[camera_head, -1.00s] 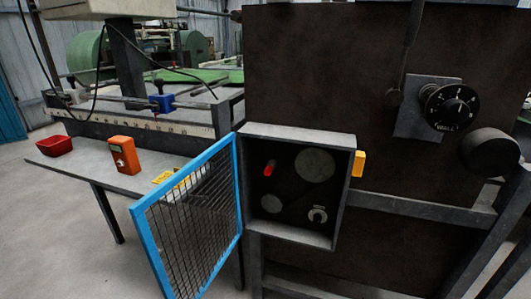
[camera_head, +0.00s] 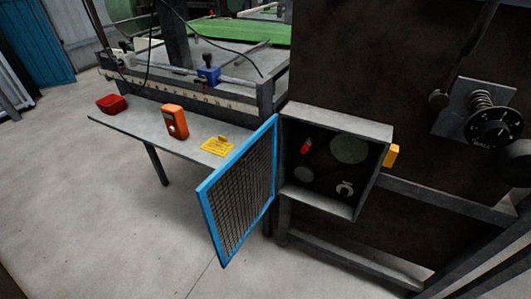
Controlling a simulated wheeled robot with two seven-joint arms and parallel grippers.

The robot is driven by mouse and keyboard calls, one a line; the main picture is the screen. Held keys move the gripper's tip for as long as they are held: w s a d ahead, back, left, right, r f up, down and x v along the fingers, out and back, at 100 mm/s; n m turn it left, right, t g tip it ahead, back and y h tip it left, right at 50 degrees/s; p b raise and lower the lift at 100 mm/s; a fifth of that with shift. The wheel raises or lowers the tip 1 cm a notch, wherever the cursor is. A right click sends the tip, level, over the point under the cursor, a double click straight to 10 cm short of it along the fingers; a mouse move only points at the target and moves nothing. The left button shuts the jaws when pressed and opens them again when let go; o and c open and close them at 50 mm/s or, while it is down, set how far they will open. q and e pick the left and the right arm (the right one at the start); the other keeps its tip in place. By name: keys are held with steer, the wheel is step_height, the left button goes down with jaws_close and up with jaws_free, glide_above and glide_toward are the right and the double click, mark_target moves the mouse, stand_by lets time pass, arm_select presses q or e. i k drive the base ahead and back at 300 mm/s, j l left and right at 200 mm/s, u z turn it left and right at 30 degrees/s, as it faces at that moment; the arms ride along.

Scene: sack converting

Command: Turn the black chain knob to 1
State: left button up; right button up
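A black round dial (camera_head: 495,128) with white marks, a coil behind it and lettering that seems to read "WALL" is on a grey plate at the right of the dark machine panel. Its setting is too small to read. A small pale knob (camera_head: 345,188) with a scale around it is inside the open grey box (camera_head: 338,122), low on the right; its marks are unreadable. I cannot tell for certain which of the two is the chain knob. Neither of my grippers is in view.
The box's blue mesh door (camera_head: 240,188) stands open to the left. A red part (camera_head: 306,146) is inside the box, and a yellow block (camera_head: 391,156) is on its right side. A shelf (camera_head: 140,122) holds a red tray (camera_head: 111,103) and an orange device (camera_head: 174,121). Floor at left is clear.

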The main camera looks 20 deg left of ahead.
mark_target(344, 191)
steer(key=j+z, duration=0.25)
steer(key=j, duration=0.45)
steer(key=j+z, duration=0.25)
steer(key=j, duration=0.45)
steer(key=k+j+z, duration=0.2)
steer(key=j, duration=0.45)
steer(key=i, duration=0.35)
